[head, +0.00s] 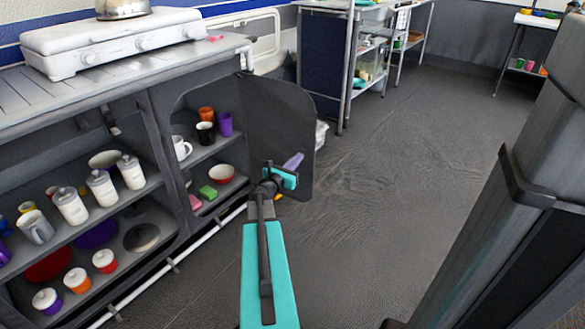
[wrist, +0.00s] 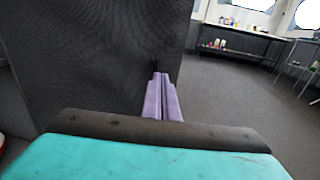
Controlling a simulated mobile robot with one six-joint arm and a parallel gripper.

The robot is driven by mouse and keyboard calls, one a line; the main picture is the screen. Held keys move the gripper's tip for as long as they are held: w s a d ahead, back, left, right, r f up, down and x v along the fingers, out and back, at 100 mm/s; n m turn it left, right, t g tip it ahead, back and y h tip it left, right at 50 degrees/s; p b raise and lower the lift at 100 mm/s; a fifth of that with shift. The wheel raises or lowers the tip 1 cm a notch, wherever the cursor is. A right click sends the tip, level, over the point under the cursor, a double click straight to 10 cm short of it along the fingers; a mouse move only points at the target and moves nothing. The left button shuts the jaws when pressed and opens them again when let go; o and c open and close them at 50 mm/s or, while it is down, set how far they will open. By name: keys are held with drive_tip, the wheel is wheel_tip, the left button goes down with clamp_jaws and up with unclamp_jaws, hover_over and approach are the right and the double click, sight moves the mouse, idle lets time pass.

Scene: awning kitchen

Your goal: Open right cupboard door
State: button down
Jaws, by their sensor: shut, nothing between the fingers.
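The right cupboard door (head: 283,122) is a dark grey panel that stands swung wide open from the cupboard (head: 157,140). It also fills the left and middle of the wrist view (wrist: 100,60). My gripper (head: 294,160) is at the lower part of the door, with its purple fingers against or very near the panel. In the wrist view the fingers (wrist: 162,98) are shut together with nothing between them. The exact contact between fingertips and door is hard to tell. The open compartment shows cups (head: 205,132), a red bowl (head: 221,173) and a green sponge (head: 208,193).
The left compartment is open too, with jars (head: 71,206) and mugs on its shelves. A white stove (head: 115,42) with a kettle sits on the counter. A metal shelf rack (head: 345,60) stands at the back.

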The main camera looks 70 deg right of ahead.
sight(307, 152)
drive_tip(key=shift+s+d+b, duration=0.15)
drive_tip(key=shift+d+b, duration=0.1)
drive_tip(key=shift+d, duration=0.6)
drive_tip(key=shift+s+d+b, duration=0.1)
drive_tip(key=shift+d+b, duration=0.1)
drive_tip(key=shift+d, duration=0.6)
drive_tip(key=shift+d, duration=0.1)
drive_tip(key=shift+s+d+b, duration=0.2)
drive_tip(key=shift+d+b, duration=0.05)
drive_tip(key=shift+d, duration=0.75)
drive_tip(key=shift+s+d+b, duration=0.15)
drive_tip(key=shift+d+b, duration=0.05)
drive_tip(key=shift+d, duration=0.8)
drive_tip(key=shift+s+d+b, duration=0.2)
drive_tip(key=shift+d+b, duration=0.05)
drive_tip(key=shift+d, duration=0.75)
drive_tip(key=shift+a, duration=0.15)
drive_tip(key=shift+a+b, duration=0.5)
drive_tip(key=shift+a, duration=0.95)
drive_tip(key=a+p, duration=0.3)
drive_tip(key=a, duration=0.7)
drive_tip(key=shift+s+a, duration=0.35)
drive_tip(key=shift+a, duration=0.05)
